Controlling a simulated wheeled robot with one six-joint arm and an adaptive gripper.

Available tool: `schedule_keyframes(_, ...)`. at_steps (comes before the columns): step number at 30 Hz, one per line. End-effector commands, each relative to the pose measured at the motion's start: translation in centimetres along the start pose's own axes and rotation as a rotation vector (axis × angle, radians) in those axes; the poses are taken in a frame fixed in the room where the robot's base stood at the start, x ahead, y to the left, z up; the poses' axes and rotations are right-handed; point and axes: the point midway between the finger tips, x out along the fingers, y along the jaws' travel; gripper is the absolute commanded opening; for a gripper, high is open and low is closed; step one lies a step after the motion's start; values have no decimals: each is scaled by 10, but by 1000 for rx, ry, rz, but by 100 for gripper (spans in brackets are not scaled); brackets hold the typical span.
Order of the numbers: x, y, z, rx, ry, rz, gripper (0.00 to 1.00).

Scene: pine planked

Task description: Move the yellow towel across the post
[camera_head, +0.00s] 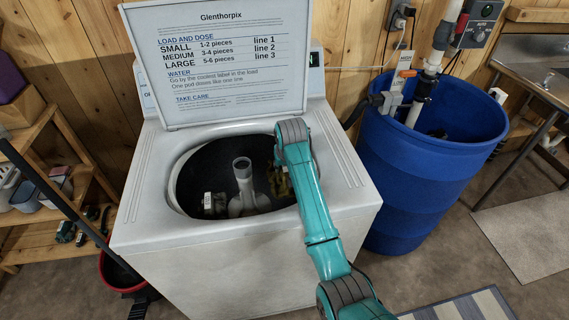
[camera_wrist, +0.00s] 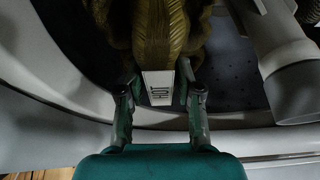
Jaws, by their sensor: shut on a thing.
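The yellow towel (camera_head: 279,184) is a dark mustard, bunched cloth inside the washer's tub, right of the post and partly hidden by my arm. In the wrist view the towel (camera_wrist: 160,28) hangs between the fingers of my gripper (camera_wrist: 158,78), with a pale printed tag (camera_wrist: 158,88) at its near end. My gripper is shut on the towel; in the head view the arm hides the fingers. The grey-white post (camera_head: 243,180) stands upright in the middle of the tub. In the wrist view a grey cylindrical part, likely of the post (camera_wrist: 292,75), is at the right, apart from the towel.
The white washer (camera_head: 335,185) has its lid (camera_head: 225,100) raised, and the round tub rim surrounds the towel. A blue barrel (camera_head: 425,165) with pipes stands close on the right. A wooden shelf (camera_head: 40,235) and a red bucket (camera_head: 120,270) are at the left.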

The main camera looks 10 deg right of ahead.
Motion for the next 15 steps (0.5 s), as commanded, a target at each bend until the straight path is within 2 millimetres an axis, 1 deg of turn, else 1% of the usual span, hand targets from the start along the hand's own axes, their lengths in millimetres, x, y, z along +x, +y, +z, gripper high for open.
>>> schedule_keyframes(3,-1,0,0,0,1,0,0)
schedule_keyframes(4,-1,0,0,0,1,0,42)
schedule_keyframes(5,-1,0,0,0,1,0,50)
schedule_keyframes(6,-1,0,0,0,1,0,60)
schedule_keyframes(7,-1,0,0,0,1,0,64)
schedule_keyframes(15,0,0,0,0,-1,0,64)
